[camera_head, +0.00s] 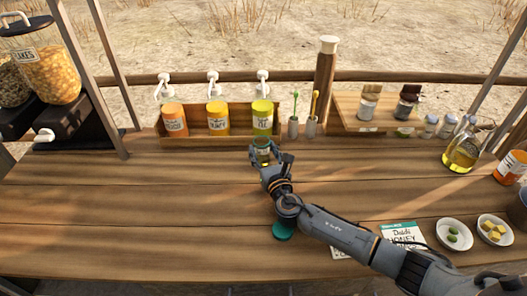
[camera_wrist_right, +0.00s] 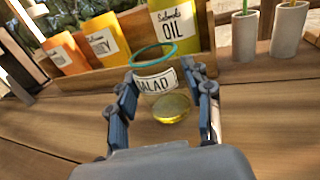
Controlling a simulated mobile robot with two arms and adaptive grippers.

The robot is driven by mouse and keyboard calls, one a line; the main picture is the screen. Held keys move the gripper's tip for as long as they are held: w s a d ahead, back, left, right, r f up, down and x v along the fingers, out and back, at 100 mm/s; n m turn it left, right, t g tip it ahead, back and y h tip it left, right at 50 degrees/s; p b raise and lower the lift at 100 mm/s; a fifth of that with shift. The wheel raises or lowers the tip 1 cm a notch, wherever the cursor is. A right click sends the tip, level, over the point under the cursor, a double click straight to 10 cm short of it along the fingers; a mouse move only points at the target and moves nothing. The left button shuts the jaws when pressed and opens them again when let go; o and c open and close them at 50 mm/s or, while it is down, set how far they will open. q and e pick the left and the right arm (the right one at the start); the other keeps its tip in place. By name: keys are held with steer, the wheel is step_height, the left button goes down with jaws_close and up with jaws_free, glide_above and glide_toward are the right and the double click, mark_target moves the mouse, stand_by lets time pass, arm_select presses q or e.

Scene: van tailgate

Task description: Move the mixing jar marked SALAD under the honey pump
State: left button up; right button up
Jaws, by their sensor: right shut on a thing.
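The SALAD mixing jar (camera_head: 262,145) is clear glass with a teal rim and a white label. In the wrist view the jar (camera_wrist_right: 157,80) shows some yellow liquid at its bottom. My right gripper (camera_head: 273,160) is shut around its sides, fingers also in the wrist view (camera_wrist_right: 162,95). The jar is upright or nearly so, just in front of the green-yellow OIL bottle (camera_head: 262,118). The honey pump bottle (camera_head: 217,118) is the yellow middle one, left of the jar, with a white pump head (camera_head: 213,82). My left gripper is not in view.
An orange pump bottle (camera_head: 174,120) stands left of the honey one; all three sit in a wooden rack (camera_head: 195,141). Grey cups (camera_head: 293,128) with sticks stand right of the rack. A teal lid (camera_head: 282,231) lies near my forearm. The counter before the honey bottle looks clear.

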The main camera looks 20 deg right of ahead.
steer(key=shift+w+a, duration=0.3)
steer(key=shift+a, duration=0.6)
steer(key=shift+w+a, duration=0.35)
steer(key=shift+a, duration=0.6)
steer(key=shift+w+a, duration=0.3)
steer(key=shift+a, duration=0.6)
steer(key=shift+w+a+b, duration=0.35)
steer(key=shift+w+a, duration=0.1)
steer(key=shift+a, duration=0.85)
steer(key=shift+w+a+b, duration=0.4)
steer(key=shift+w+a, duration=0.05)
steer(key=shift+a, duration=0.8)
steer(key=shift+w+a+b, duration=0.35)
steer(key=shift+w+a, duration=0.1)
steer(key=shift+a, duration=0.85)
steer(key=o, duration=1.4)
steer(key=shift+c, duration=0.2)
